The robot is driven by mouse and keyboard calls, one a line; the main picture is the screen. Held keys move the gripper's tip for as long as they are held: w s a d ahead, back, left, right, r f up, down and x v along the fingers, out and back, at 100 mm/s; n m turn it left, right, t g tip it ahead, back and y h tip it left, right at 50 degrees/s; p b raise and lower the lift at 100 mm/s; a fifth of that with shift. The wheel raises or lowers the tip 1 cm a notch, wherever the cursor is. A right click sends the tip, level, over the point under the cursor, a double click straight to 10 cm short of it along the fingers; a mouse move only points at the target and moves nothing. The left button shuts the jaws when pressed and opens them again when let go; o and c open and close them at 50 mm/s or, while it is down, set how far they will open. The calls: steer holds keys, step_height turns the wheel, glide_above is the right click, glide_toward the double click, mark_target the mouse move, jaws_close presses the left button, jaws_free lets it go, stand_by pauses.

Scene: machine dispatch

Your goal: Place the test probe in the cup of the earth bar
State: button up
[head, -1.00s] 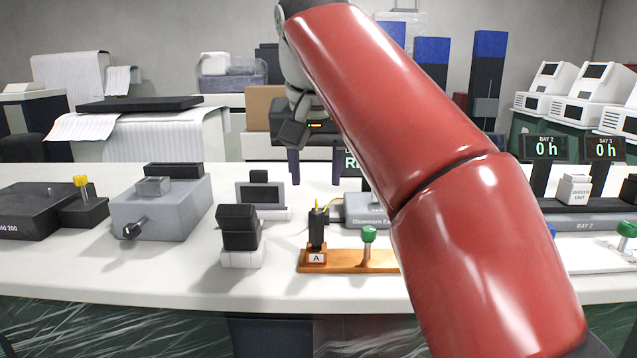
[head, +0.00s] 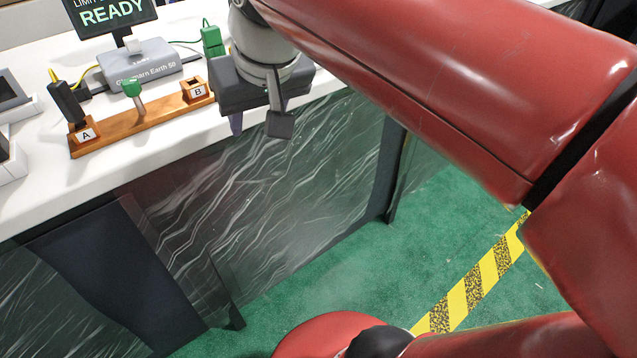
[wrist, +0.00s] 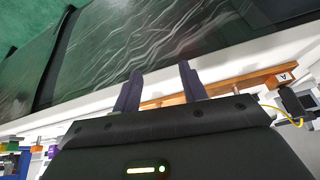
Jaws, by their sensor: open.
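The wooden earth bar (head: 140,125) lies along the front of the white counter in the head view. A black probe (head: 67,103) with a yellow cable stands in its cup A (head: 86,136), leaning slightly. Cup B (head: 196,90) at the right end looks empty. A green-knobbed lever (head: 134,92) stands between the cups. My gripper (head: 245,120) is near the counter's front edge, right of cup B; one finger is hidden. In the wrist view my gripper (wrist: 160,82) is open and empty, with the bar (wrist: 222,85) beyond its fingers and the black probe (wrist: 291,103) at right.
A grey instrument (head: 140,62) and a READY screen (head: 108,14) stand behind the bar. A green block (head: 212,41) with a green cable is behind cup B. The counter's dark marbled front (head: 260,185) drops to green floor with yellow-black tape (head: 470,288).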

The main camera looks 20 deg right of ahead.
steer(key=s+d+f, duration=0.2)
steer(key=s+f, duration=0.2)
steer(key=f, duration=0.2)
steer(key=s+d+f+m+h, duration=0.1)
steer(key=s+d+f, duration=0.2)
steer(key=s+f, duration=0.2)
step_height(320, 180, down, 3)
steer(key=shift+r, duration=0.2)
steer(key=shift+s+d, duration=0.1)
steer(key=shift+c, duration=0.4)
stand_by(0.9)
